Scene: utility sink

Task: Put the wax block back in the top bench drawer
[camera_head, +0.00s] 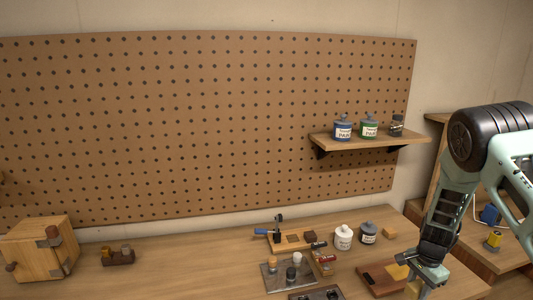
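My gripper (427,284) points down at the lower right, over the front of the bench. Its fingertips are small and near the picture's bottom edge, so I cannot tell whether they are open or shut. The top bench drawer is not visible.
Jars (343,237), a wooden tool holder (290,243) and a grey plate with small items (285,274) crowd the bench centre. A wooden box (41,249) stands at left. A shelf (366,140) with paint jars juts from the pegboard (200,125).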

